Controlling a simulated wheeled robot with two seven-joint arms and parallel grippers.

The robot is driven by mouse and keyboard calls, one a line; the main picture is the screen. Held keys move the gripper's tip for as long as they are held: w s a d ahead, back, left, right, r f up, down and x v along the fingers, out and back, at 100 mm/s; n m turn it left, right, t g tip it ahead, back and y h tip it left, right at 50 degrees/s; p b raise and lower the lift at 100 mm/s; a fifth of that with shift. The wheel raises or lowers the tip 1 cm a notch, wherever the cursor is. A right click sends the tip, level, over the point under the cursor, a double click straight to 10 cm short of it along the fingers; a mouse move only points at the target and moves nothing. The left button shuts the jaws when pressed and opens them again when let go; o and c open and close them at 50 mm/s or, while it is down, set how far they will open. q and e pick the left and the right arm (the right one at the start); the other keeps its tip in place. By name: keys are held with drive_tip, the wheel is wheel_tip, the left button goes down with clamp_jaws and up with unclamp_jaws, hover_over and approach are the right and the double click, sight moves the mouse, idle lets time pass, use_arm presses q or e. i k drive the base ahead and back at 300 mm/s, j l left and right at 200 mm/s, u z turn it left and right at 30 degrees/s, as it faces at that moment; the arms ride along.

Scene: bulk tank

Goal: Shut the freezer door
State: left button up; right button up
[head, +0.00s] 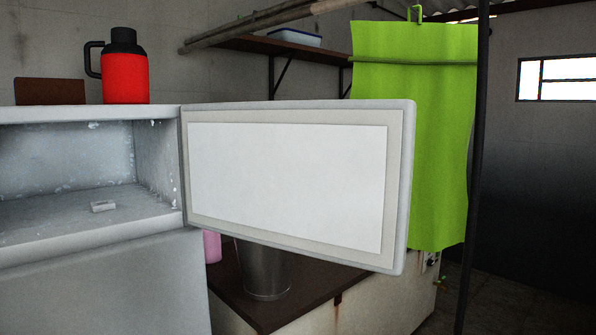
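The freezer door (290,185) is a pale grey panel with a white inner face. It stands wide open, hinged at the right side of the freezer compartment (65,155) and swung out to the right. The compartment is at the left, with frosty inner walls and a small light-coloured piece (103,206) on its floor. Its left part runs out of the picture. The door's outer face is hidden. Neither of my grippers shows in the head view.
A red flask (125,75) with a black lid and a brown box (50,91) stand on top of the freezer. A metal pot (263,272) and a pink item (212,246) are on a dark counter (315,290) below the door. A green apron (440,150) hangs behind it, near a dark pole (473,200).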

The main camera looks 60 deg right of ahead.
sight(330, 181)
drive_tip(key=l+z, duration=0.15)
drive_tip(key=l, duration=0.85)
drive_tip(key=i+l+z, duration=0.15)
drive_tip(key=l, duration=0.8)
drive_tip(key=l+z, duration=0.25)
drive_tip(key=l, duration=1.05)
drive_tip(key=k+l+u, duration=0.1)
drive_tip(key=l+u, duration=0.35)
drive_tip(key=k+l+u, duration=0.15)
drive_tip(key=l+u, duration=0.3)
drive_tip(key=l, duration=0.1)
